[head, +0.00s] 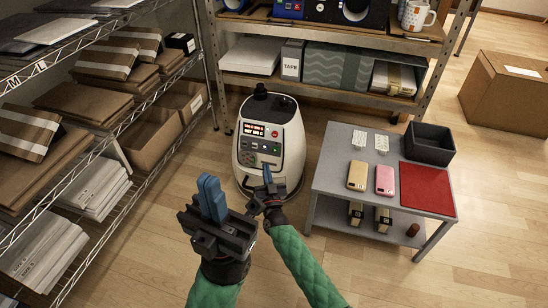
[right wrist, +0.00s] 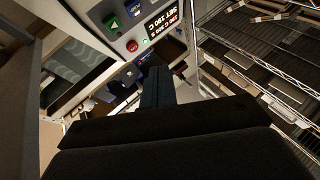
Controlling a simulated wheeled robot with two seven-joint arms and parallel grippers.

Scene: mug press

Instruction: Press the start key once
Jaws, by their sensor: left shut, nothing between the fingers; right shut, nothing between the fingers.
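The mug press is a rounded cream machine (head: 298,137) with a dark front panel and a lit red-and-white display (head: 258,130). In the right wrist view its panel shows a green key with a triangle (right wrist: 113,23), a red key (right wrist: 132,45) and the display (right wrist: 163,22). My right gripper (head: 267,172) is shut and empty in front of the lower panel; its blue fingers (right wrist: 158,76) also show in the right wrist view, to the side of the keys. I cannot tell whether they touch the machine. My left gripper (head: 208,180) is shut, empty and nearer the camera, pointing up.
A grey table (head: 330,187) at the right holds two phone-like items, white pieces, a black bin (head: 429,143) and a red mat (head: 428,189). Wire shelves with boxes (head: 110,120) stand at the left. Another shelf (head: 330,80) stands behind. A carton (head: 505,95) is at far right.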

